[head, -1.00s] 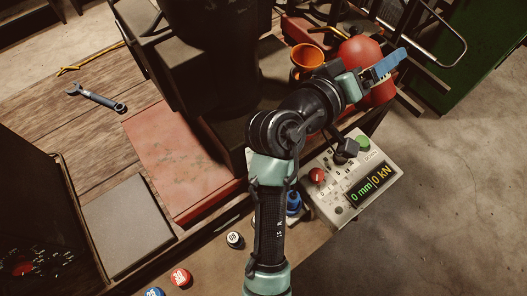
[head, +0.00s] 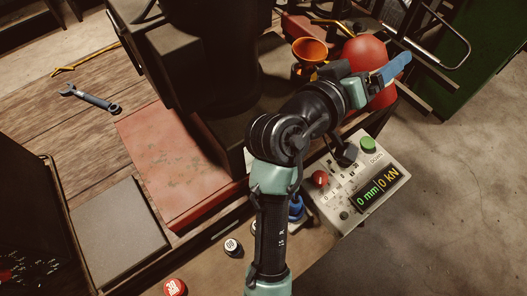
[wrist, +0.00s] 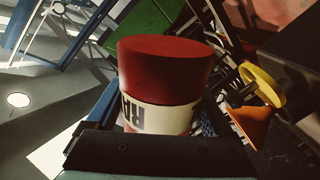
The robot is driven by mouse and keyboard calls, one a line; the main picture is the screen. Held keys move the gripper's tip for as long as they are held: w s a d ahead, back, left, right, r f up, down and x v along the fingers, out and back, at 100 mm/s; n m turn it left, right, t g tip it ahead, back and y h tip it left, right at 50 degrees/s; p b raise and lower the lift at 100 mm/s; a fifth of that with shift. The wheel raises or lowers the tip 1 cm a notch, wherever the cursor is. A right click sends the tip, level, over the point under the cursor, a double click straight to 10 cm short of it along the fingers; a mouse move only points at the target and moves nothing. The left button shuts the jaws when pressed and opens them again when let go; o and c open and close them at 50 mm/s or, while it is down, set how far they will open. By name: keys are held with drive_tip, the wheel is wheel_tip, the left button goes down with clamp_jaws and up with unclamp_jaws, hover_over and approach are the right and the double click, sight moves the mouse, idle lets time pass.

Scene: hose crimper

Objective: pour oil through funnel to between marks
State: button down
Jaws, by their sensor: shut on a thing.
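The orange funnel (head: 310,50) stands wide end up at the back, left of my gripper. A red container (head: 365,58) is at my gripper (head: 388,74), beyond my wrist and just right of the funnel. In the wrist view the container (wrist: 165,65) shows its red rounded end and a white label with dark letters, close between the jaws. My gripper is shut on this container. The fingertips are partly hidden. An orange piece (wrist: 248,122) shows right of the container in the wrist view; I cannot tell if it is the funnel. I see no level marks.
A control box (head: 358,190) with red and green buttons reads 0 mm and 0 kN below my arm. A dark machine body (head: 215,60) stands left of the funnel. A wrench (head: 90,98) and a red plate (head: 170,165) lie left. Open floor is right.

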drive_tip(key=shift+r, duration=0.2)
idle(0.3)
drive_tip(key=shift+r+p, duration=0.2)
drive_tip(key=shift+p, duration=0.6)
drive_tip(key=p, duration=0.3)
drive_tip(key=shift+r, duration=0.1)
drive_tip(key=shift+p, duration=0.9)
